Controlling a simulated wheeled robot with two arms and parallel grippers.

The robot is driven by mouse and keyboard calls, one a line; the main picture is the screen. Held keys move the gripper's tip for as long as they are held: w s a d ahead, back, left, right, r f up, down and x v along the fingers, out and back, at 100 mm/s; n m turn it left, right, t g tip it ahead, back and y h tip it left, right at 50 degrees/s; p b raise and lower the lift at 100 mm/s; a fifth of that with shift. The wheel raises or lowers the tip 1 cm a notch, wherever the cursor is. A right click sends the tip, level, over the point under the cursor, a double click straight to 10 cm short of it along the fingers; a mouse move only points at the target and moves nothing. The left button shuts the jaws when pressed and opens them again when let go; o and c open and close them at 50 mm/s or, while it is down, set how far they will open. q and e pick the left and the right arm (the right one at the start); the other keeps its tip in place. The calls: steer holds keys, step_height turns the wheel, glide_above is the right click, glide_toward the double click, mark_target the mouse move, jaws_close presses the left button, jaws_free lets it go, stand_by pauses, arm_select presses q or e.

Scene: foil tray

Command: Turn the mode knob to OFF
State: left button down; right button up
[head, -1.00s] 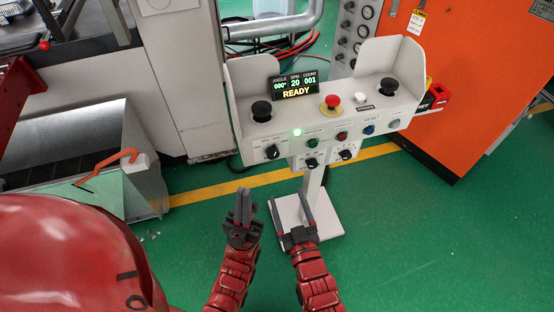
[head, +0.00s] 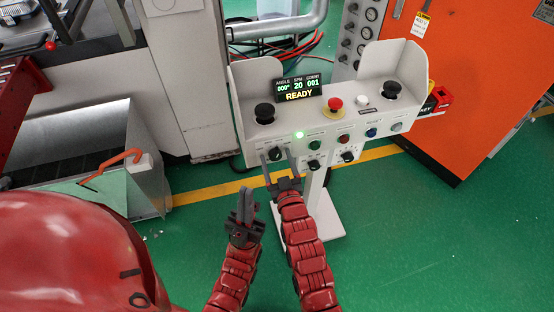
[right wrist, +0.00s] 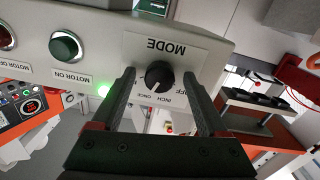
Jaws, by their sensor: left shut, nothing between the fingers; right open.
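The black mode knob (right wrist: 158,75) sits on its white MODE plate (right wrist: 165,48), which appears upside down in the right wrist view. OFF is at the plate's right, with INCH and ONCE below the knob; the left finger hides part of the plate. The knob's pointer seems to be toward ONCE, but is too small to be sure. In the head view the knob (head: 275,153) is at the console's lower left. My right gripper (head: 278,160) is open, its fingers on either side of the knob; contact cannot be told. My left gripper (head: 245,192) is shut and empty, below.
The white console (head: 345,125) carries a red emergency button (head: 335,102), a READY display (head: 299,86) and black palm buttons. The green MOTOR ON button (right wrist: 66,47) is beside the MODE plate. An orange cabinet (head: 475,80) stands at right. Green floor is free around the pedestal.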

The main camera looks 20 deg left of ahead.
steer(key=shift+c, duration=0.2)
jaws_close()
stand_by(0.3)
steer(key=n+b, duration=0.1)
steer(key=n, duration=0.3)
steer(key=shift+n, duration=0.3)
steer(key=n+b, duration=0.2)
steer(key=n, duration=0.2)
steer(key=shift+f+n, duration=0.15)
steer(key=shift+n, duration=0.25)
steer(key=n+b, duration=0.1)
steer(key=n, duration=0.2)
steer(key=shift+n+y+b, duration=0.3)
steer(key=shift+n+b, duration=0.2)
steer(key=shift+n, duration=1.4)
